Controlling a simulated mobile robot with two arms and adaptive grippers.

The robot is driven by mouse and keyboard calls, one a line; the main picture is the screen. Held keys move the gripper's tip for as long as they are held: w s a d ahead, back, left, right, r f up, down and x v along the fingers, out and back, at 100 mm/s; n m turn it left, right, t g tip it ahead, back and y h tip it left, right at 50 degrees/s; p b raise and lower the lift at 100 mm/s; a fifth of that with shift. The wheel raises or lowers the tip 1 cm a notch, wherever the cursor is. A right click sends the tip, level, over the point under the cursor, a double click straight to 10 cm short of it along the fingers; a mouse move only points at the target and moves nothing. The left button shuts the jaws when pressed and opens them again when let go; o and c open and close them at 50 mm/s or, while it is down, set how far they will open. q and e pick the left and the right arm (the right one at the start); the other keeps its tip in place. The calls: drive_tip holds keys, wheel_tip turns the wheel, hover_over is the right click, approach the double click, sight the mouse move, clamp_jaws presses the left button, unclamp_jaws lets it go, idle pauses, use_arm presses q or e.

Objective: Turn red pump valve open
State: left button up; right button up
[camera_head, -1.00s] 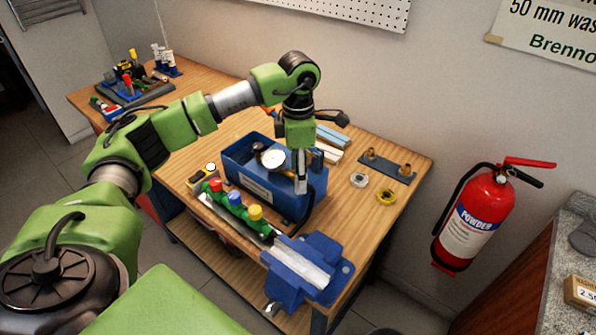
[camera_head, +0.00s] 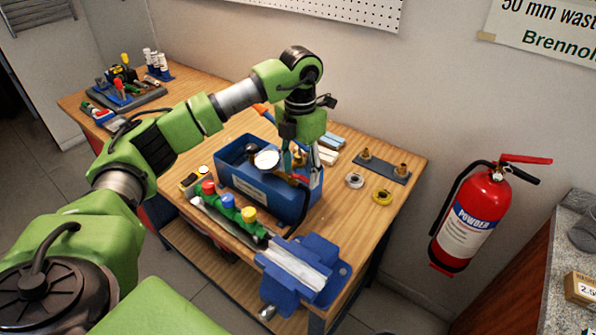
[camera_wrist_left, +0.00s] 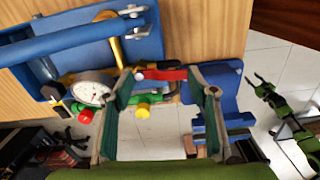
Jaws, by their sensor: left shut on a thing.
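The pump is a blue open-topped tank (camera_head: 262,193) with a round white gauge (camera_head: 266,160), standing on the wooden bench. Its red valve lever (camera_wrist_left: 166,75) lies across the gap between my left fingertips in the left wrist view. Only a bit of red shows in the head view. My left gripper (camera_head: 301,168) points down at the pump's right end. How far the valve is turned is unclear.
A manifold with red, blue and yellow caps (camera_head: 249,214) stands in front of the pump. A blue vise (camera_head: 310,262) is at the bench's near corner. Brass fittings on a plate (camera_head: 384,167) lie behind. A green, black-jointed arm, seemingly my right, shows in the wrist view.

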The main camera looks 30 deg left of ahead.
sight(301, 175)
use_arm(q)
drive_tip(key=shift+w+n, duration=0.2)
drive_tip(key=shift+n, duration=0.4)
drive_tip(key=o, duration=1.1)
wheel_tip(301, 175, up, 12)
idle(0.4)
